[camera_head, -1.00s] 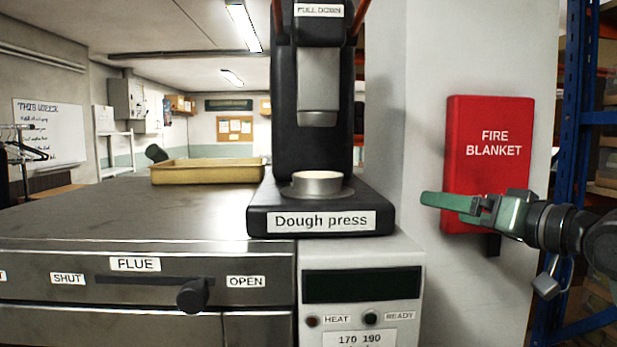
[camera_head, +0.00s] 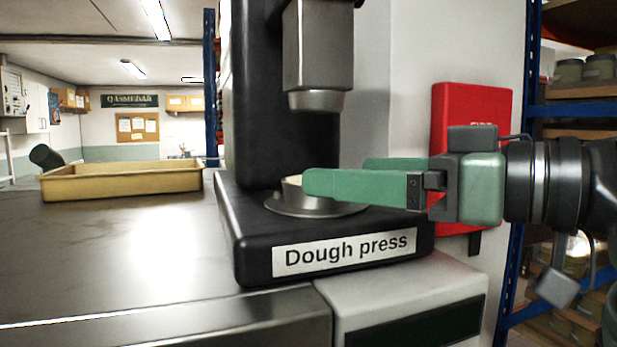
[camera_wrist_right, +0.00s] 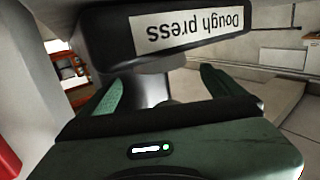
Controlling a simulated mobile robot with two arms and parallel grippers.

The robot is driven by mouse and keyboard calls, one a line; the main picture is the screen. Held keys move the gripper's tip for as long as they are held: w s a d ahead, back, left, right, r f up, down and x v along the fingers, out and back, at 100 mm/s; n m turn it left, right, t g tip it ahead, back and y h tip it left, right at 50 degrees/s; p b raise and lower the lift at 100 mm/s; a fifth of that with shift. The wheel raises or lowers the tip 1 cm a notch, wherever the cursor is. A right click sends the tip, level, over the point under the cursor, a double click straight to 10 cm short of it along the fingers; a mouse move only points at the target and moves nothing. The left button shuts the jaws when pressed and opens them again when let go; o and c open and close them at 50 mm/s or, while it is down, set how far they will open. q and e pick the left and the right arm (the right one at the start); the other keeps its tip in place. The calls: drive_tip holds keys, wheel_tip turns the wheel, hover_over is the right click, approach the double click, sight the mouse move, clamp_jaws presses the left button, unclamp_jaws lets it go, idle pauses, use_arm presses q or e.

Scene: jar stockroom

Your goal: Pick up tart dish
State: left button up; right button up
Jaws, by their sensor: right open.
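The tart dish (camera_head: 291,196), a small round metal dish with pale contents, sits on the round plate of the dough press (camera_head: 256,235), below the press head. My right gripper (camera_head: 338,172) comes in from the right with green fingers, open. Its near finger passes in front of the dish and hides most of it; the far finger is further back. I cannot tell whether either finger touches the dish. In the right wrist view the open fingers (camera_wrist_right: 163,80) point toward the press, with a grey rounded shape between them that I cannot identify surely. My left gripper is not in view.
The metal press head (camera_head: 318,60) hangs above the dish, with the black column behind. A red fire blanket box (camera_head: 470,105) and a blue rack (camera_head: 530,150) are behind my arm.

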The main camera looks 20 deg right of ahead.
drive_tip(key=shift+r+p+x, duration=0.2)
drive_tip(key=shift+p+x, duration=0.35)
drive_tip(key=shift+x, duration=0.55)
drive_tip(key=x, duration=0.3)
drive_tip(key=shift+p, duration=0.3)
drive_tip(key=shift+w+a+f, duration=0.15)
drive_tip(key=shift+w+a, duration=0.1)
drive_tip(key=shift+s+d, duration=0.1)
drive_tip(key=shift+c, duration=0.6)
drive_tip(key=c, duration=1.3)
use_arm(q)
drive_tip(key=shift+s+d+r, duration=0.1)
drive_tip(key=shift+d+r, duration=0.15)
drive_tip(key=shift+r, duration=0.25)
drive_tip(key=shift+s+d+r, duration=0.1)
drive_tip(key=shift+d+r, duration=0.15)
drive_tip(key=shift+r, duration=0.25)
use_arm(e)
drive_tip(key=shift+c, duration=0.2)
